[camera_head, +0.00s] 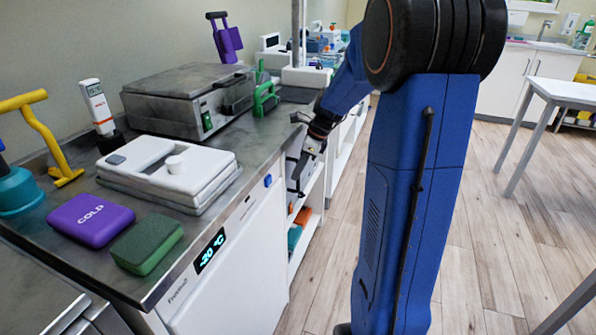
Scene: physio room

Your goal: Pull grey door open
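A pale grey-white door front (240,270) faces the aisle under the metal worktop. It belongs to a freezer-like unit with a lit "-20 °C" display (210,250). It looks shut, and I see it at a steep angle. No clearly darker grey door shows. My gripper (294,180) points down just past the door's far edge, in front of the open shelves. I cannot tell whether it touches anything. Its dark fingers are small and partly lost against the shelf opening, so their spacing is unclear. No handle can be made out.
The worktop (83,188) holds a purple cold pack (91,220), a green block (147,245), a white lidded tray (165,170) and a grey metal appliance (187,98). The wooden floor (310,290) is clear beside the door. A white table (565,93) stands right.

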